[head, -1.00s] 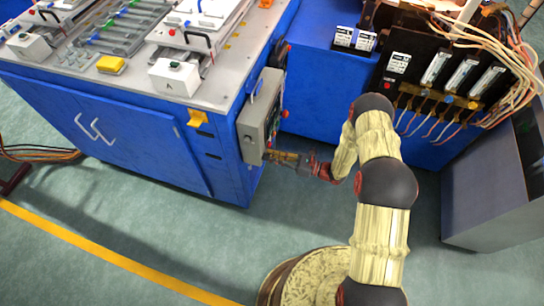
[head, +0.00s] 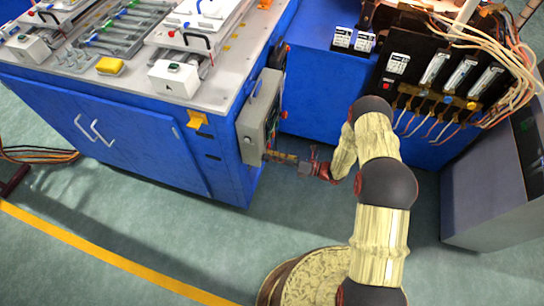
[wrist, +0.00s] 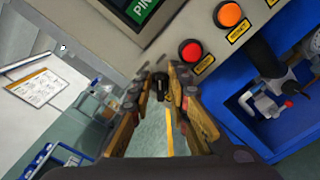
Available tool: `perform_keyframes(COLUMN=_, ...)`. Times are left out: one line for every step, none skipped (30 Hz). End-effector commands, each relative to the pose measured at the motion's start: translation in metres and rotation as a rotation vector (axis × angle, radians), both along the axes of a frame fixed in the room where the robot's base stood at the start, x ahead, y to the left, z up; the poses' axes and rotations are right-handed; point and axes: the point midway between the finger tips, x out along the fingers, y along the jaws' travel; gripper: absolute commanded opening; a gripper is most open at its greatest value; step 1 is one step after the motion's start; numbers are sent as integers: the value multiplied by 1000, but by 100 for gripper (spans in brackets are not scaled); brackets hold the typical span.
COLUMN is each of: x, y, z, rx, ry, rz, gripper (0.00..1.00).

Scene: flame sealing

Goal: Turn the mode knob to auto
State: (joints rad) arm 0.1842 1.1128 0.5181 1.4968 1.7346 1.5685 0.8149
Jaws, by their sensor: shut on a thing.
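The grey control box (head: 252,123) is fixed to the side of the blue bench. In the wrist view its panel (wrist: 180,35) carries a red button (wrist: 191,51), an orange button (wrist: 229,15) and part of a green screen. The small black mode knob (wrist: 160,84) sits at the panel's lower edge, between my fingertips. My gripper (wrist: 161,90) is shut on the knob, with a finger on either side. In the head view my gripper (head: 270,156) reaches the lower part of the box from the right. The knob's pointer and its mode labels cannot be read.
The blue bench (head: 120,130) with trays on top stands at the left. A blue cabinet (head: 318,95) with wired modules is behind the arm, and a grey cabinet (head: 490,190) stands at the right. The green floor (head: 120,225) in front is clear.

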Motion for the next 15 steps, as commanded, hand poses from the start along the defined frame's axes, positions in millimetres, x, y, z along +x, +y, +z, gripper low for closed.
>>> perform_keyframes(x=0, y=0, z=0, rx=0, ry=1, rz=-1, gripper=0)
perform_keyframes(x=0, y=0, z=0, rx=0, ry=1, rz=-1, gripper=0)
perform_keyframes(x=0, y=0, z=0, rx=0, ry=1, rz=-1, gripper=0)
perform_keyframes(x=0, y=0, z=0, rx=0, ry=1, rz=-1, gripper=0)
perform_keyframes(x=0, y=0, z=0, rx=0, ry=1, rz=-1, gripper=0)
perform_keyframes(x=0, y=0, z=0, rx=0, ry=1, rz=-1, gripper=0)
perform_keyframes(x=0, y=0, z=0, rx=0, ry=0, rz=-1, gripper=0)
perform_keyframes(x=0, y=0, z=0, rx=0, ry=0, rz=-1, gripper=0)
perform_keyframes(x=0, y=0, z=0, rx=0, ry=0, rz=-1, gripper=19)
perform_keyframes(x=0, y=0, z=0, rx=0, ry=0, rz=-1, gripper=20)
perform_keyframes(x=0, y=0, z=0, rx=0, ry=0, rz=-1, gripper=22)
perform_keyframes(x=0, y=0, z=0, rx=0, ry=0, rz=-1, gripper=24)
perform_keyframes(x=0, y=0, z=0, rx=0, ry=0, rz=-1, gripper=26)
perform_keyframes(x=0, y=0, z=0, rx=0, ry=0, rz=-1, gripper=26)
perform_keyframes(x=0, y=0, z=0, rx=-1, ry=0, rz=-1, gripper=26)
